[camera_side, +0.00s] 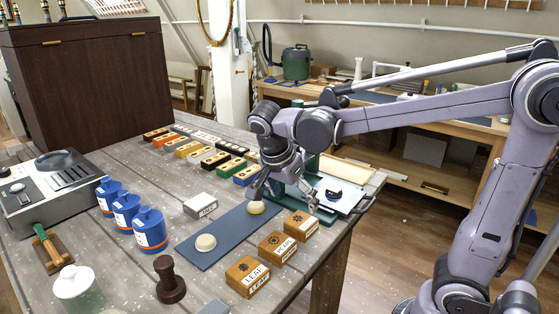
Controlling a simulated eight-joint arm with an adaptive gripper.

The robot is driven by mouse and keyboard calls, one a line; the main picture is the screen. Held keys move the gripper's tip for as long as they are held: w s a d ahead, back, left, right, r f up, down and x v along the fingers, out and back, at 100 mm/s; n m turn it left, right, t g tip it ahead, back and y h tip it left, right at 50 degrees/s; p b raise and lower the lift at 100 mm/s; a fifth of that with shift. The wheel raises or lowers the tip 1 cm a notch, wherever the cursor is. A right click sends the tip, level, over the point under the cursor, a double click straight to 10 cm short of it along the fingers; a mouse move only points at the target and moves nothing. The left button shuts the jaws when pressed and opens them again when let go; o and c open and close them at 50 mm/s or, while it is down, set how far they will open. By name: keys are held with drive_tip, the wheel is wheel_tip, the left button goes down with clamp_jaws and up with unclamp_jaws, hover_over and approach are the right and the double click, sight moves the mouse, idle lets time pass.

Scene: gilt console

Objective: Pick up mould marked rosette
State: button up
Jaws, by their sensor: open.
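Three wooden mould blocks stand in a slanting row near the table's front right edge. The nearest block (248,277) reads LEAF, and the middle block (277,247) seems to read PEARL. The farthest block (300,225) has a dark emblem on top; its lettering is too small to read, so I cannot confirm it is the rosette mould. My gripper (285,200) is open and empty, its fingers spread just behind and above the farthest block. One finger is close to a pale round piece (256,207); I cannot tell whether they touch.
A blue mat (225,236) holds another pale disc (205,243). A grey block (200,206), blue bottles (150,230) and a dark stamp (169,280) stand to the left. Rows of small coloured boxes (202,154) lie behind. A green-framed device (335,190) stands right of my gripper.

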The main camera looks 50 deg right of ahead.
sight(301, 221)
drive_tip(key=shift+x, duration=5)
drive_tip(key=c, duration=1.3)
